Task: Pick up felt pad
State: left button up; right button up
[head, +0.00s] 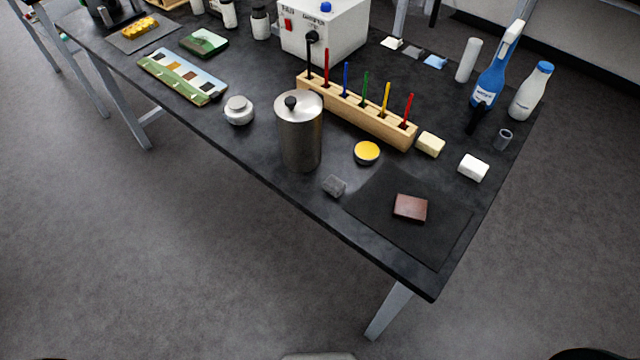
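No thing is plainly marked as the felt pad. A small grey block (334,186) lies near the front edge of the black table, just left of a thin dark mat, and may be it. The flat dark mat (440,238) lies at the table's near right corner and could also be felt. A reddish-brown block (410,208) rests on this mat. Neither of my grippers shows in the head view.
A steel canister (301,138) stands just left of the grey block. A yellow-topped round tin (367,152), a wooden rack (355,112) of coloured tools, a cream block (430,144) and a white block (473,168) are close by. Bottles stand at the right.

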aim_at(333, 185)
jog(key=l+u, duration=0.1)
jog(key=u, duration=1.3)
jog(key=k+l, duration=0.2)
jog(key=k, duration=0.2)
jog(key=k+l, duration=0.2)
jog(key=k, duration=0.15)
